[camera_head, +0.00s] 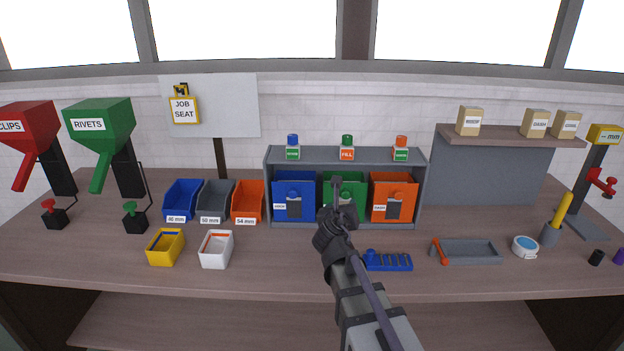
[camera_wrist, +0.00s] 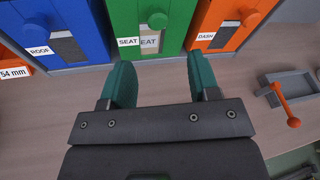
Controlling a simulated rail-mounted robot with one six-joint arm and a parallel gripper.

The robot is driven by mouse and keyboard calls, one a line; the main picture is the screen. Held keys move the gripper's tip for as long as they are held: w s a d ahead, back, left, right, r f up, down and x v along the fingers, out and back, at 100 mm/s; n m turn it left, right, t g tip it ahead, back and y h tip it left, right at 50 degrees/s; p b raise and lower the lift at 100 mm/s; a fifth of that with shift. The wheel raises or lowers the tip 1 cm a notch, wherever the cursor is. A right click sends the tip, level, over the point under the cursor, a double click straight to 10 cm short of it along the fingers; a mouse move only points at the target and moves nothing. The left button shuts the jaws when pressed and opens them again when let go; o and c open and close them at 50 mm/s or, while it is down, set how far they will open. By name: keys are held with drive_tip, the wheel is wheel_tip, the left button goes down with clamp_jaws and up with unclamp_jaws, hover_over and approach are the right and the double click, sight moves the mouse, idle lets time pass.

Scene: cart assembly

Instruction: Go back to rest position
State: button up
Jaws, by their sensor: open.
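My gripper (camera_head: 338,212) is over the workbench in front of the grey shelf unit, at the end of my arm reaching up from the bottom of the head view. In the wrist view my gripper (camera_wrist: 161,85) shows two green fingers spread apart with nothing between them. Ahead of the fingers is the green bin (camera_wrist: 123,20) labelled SEAT, with the blue ROOF bin (camera_wrist: 83,15) to its left and the orange DASH bin (camera_wrist: 236,14) to its right. In the head view my gripper partly hides the green bin (camera_head: 355,190).
A blue slotted holder (camera_head: 388,261) and a grey tray (camera_head: 468,253) with an orange handle lie right of my arm. A yellow box (camera_head: 165,248) and a white box (camera_head: 216,250) stand at left. Red and green hoppers (camera_head: 98,114) stand far left.

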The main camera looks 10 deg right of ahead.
drive_tip(key=s+f+m+g, duration=0.2)
drive_tip(key=s+m, duration=0.1)
drive_tip(key=m, duration=0.4)
drive_tip(key=s+d+f+m+g, duration=0.1)
drive_tip(key=s+f+m+g, duration=0.2)
drive_tip(key=m, duration=0.4)
drive_tip(key=s+f+m+g, duration=0.2)
drive_tip(key=s+m, duration=0.2)
drive_tip(key=m, duration=0.4)
drive_tip(key=shift+d+f+g+p, duration=0.25)
drive_tip(key=shift+f+g+p, duration=0.1)
drive_tip(key=shift+f+g, duration=0.05)
drive_tip(key=s+a+f+m+g+y+p, duration=0.2)
drive_tip(key=s+a+m+g+y, duration=0.4)
drive_tip(key=s+m, duration=0.6)
drive_tip(key=shift+s+a+y+p, duration=0.3)
drive_tip(key=shift+s+a, duration=0.4)
drive_tip(key=shift+a, duration=0.2)
drive_tip(key=shift+f, duration=0.1)
